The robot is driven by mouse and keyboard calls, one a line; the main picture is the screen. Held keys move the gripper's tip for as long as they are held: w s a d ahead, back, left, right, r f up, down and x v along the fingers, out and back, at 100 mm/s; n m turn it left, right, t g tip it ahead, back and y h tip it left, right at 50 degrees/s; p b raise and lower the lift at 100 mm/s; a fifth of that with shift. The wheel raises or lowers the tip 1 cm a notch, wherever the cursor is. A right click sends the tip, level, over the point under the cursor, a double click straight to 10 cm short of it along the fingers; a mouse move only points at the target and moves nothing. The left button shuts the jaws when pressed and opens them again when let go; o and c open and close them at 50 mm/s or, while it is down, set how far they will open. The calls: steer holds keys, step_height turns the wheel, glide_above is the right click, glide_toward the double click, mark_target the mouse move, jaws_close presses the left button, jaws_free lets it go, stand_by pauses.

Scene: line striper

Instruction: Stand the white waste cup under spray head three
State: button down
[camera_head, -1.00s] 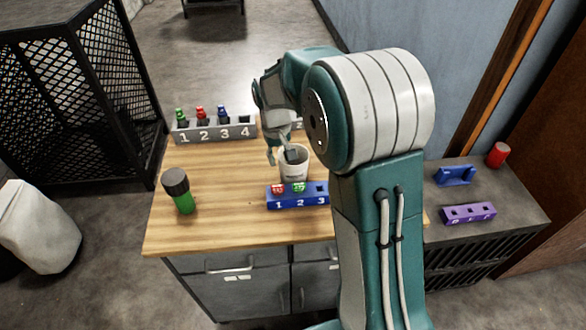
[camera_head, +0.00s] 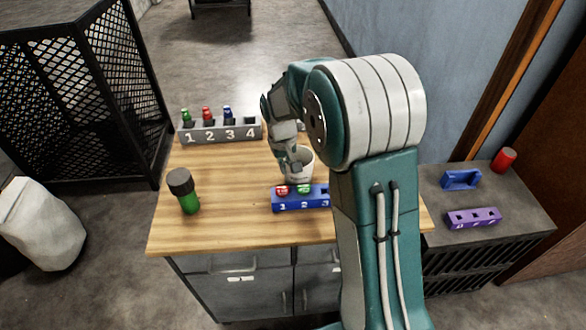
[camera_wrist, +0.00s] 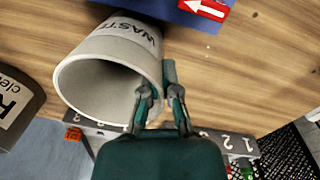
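The white waste cup (camera_head: 301,165) stands upright on the wooden worktop, just behind a blue block (camera_head: 300,203) numbered 1, 2, 3. Red and green tops sit at 1 and 2 of the block; position 3 looks empty. In the wrist view the cup (camera_wrist: 112,62) shows its open mouth and its WASTE lettering. My gripper (camera_head: 288,163) is at the cup's left rim. In the wrist view my gripper (camera_wrist: 160,85) has one finger inside the mouth and one outside, closed on the wall. I cannot make out spray head three; my arm hides part of the bench.
A grey rack (camera_head: 218,133) numbered 1 to 4 holds green, red and blue bottles, with 4 empty. A green bottle with a dark cap (camera_head: 185,192) stands front left. A dark labelled thing (camera_wrist: 15,100) is beside the cup. A purple block (camera_head: 473,218) is on the right-hand cabinet.

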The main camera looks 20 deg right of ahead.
steer(key=shift+r, duration=0.1)
steer(key=shift+r, duration=0.25)
step_height(320, 180, up, 2)
steer(key=shift+r, duration=0.1)
steer(key=s+r, duration=1)
steer(key=s, duration=0.4)
steer(key=shift+s, duration=0.15)
